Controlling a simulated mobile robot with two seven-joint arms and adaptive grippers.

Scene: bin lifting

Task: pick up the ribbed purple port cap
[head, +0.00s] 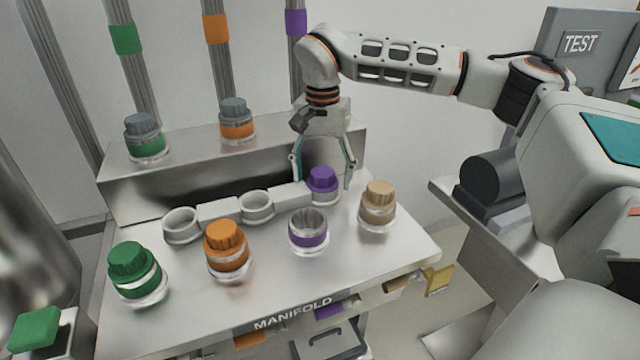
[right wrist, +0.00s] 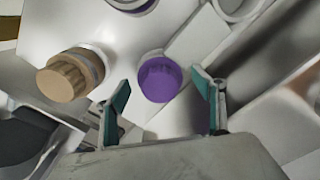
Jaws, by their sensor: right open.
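The ribbed purple port cap (head: 322,178) sits upright on a grey ring at the back of the manifold table, at the end of a row of holders. My right gripper (head: 323,178) is open above it, its two teal-lined fingers pointing down, one to each side of the cap in the head view. In the right wrist view the purple cap (right wrist: 159,79) lies between and a little beyond the open fingertips (right wrist: 161,86). I cannot tell whether either finger touches it. My left gripper is not in view.
A tan-capped port (head: 378,205) stands close to the right, and an open purple-banded port (head: 308,232) in front. Orange (head: 227,250) and green (head: 135,273) capped ports stand further left. A raised metal ledge (head: 215,165) runs behind, with two grey-capped ports.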

